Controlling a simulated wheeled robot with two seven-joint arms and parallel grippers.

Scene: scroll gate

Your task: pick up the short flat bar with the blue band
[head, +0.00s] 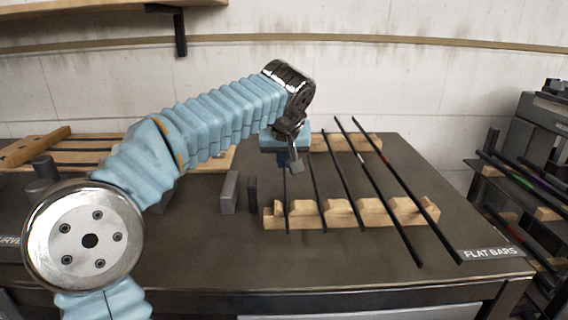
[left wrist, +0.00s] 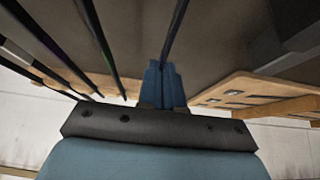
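Several dark flat bars lie across two notched wooden rests on the table. The leftmost bar (head: 287,195) is one of the shorter ones; it also shows in the left wrist view (left wrist: 176,30). My left gripper (head: 283,160) points down over its far part. In the left wrist view its blue fingers (left wrist: 165,85) stand close together, with this bar running in between them, so it looks shut on the bar. The bar's near end still lies over the front rest. I see no blue band on it; the gripper hides its far part. My right gripper is not in view.
The front wooden rest (head: 350,215) holds the other bars, close by on the right. Two dark upright blocks (head: 230,192) stand to the left. A slatted wooden rack (head: 90,150) lies at the back left. A "FLAT BARS" label (head: 490,253) marks the right front edge.

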